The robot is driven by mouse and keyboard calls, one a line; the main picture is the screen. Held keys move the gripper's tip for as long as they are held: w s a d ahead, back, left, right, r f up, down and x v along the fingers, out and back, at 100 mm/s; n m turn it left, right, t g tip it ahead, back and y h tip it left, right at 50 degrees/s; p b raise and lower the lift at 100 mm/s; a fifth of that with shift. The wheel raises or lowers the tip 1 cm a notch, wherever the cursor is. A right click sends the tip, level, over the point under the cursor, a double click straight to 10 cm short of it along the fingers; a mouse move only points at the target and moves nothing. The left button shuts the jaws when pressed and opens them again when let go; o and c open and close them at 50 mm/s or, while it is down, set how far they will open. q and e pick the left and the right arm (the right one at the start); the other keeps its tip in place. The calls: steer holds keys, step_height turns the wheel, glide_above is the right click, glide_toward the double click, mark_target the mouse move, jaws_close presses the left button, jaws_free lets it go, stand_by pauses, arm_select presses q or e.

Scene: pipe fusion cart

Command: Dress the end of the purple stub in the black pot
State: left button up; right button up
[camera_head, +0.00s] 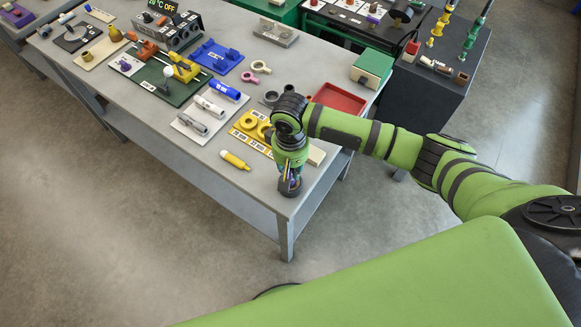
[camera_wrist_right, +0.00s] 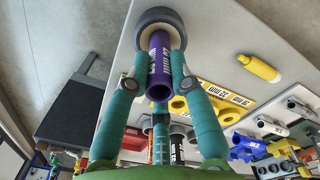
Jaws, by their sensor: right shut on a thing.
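The purple stub (camera_wrist_right: 161,82) is a short hollow tube with white print. My right gripper (camera_wrist_right: 159,60) is shut on it, with teal fingers on either side. In the right wrist view the stub's far end is at the opening of the dark round pot (camera_wrist_right: 145,20); how deep it sits inside cannot be told. In the head view my right gripper (camera_head: 290,176) is low over the pot (camera_head: 291,189) near the table's front corner, and the stub is mostly hidden by the fingers. My left gripper is in neither view.
A yellow marker (camera_head: 235,160) lies left of the pot on the grey table (camera_head: 215,170). A yellow ring holder (camera_head: 241,136) and a red tray (camera_head: 340,97) are behind the gripper. The table edge is close by.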

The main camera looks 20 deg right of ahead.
steer(key=n, duration=0.6)
steer(key=shift+n, duration=0.4)
steer(key=m, duration=0.3)
steer(key=shift+s+f, duration=0.1)
steer(key=shift+f, duration=0.05)
steer(key=m, duration=0.3)
steer(key=shift+m, duration=0.4)
steer(key=n, duration=0.6)
steer(key=shift+n, duration=0.4)
steer(key=m, duration=0.6)
steer(key=shift+m, duration=0.4)
steer(key=n, duration=0.6)
steer(key=shift+n, duration=0.4)
steer(key=m, duration=0.6)
steer(key=shift+m, duration=0.4)
steer(key=n, duration=0.6)
steer(key=shift+n, duration=0.3)
steer(key=m, duration=0.2)
steer(key=shift+m, duration=0.4)
steer(key=m, duration=0.4)
